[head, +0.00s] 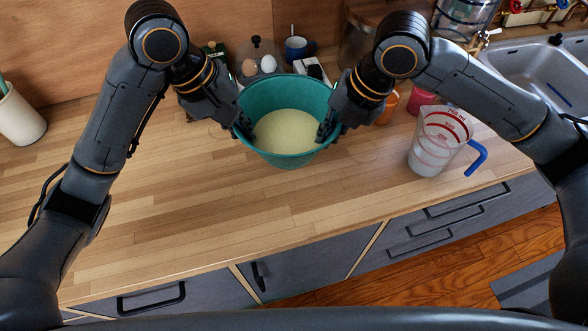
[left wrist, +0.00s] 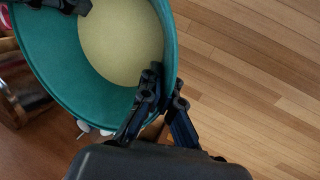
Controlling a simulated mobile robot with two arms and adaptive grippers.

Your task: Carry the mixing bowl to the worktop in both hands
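The teal mixing bowl (head: 285,93) is upright over the wooden worktop (head: 190,205), with pale yellow batter inside. I cannot tell whether its base touches the wood. My left gripper (head: 243,127) is at the bowl's left rim. In the left wrist view, its fingers (left wrist: 167,98) straddle the wall of the bowl (left wrist: 70,75), one inside and one outside, closed on it. My right gripper (head: 326,128) is at the opposite rim with a finger inside the bowl. Its outer finger is mostly hidden, but it appears clamped on the rim.
A measuring jug (head: 437,142) with a blue handle stands to the right, near red and orange cups. Behind the bowl are eggs (head: 268,64), a dark blue mug (head: 298,48) and small items. A sink (head: 550,75) is at far right. The worktop's left and front are clear.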

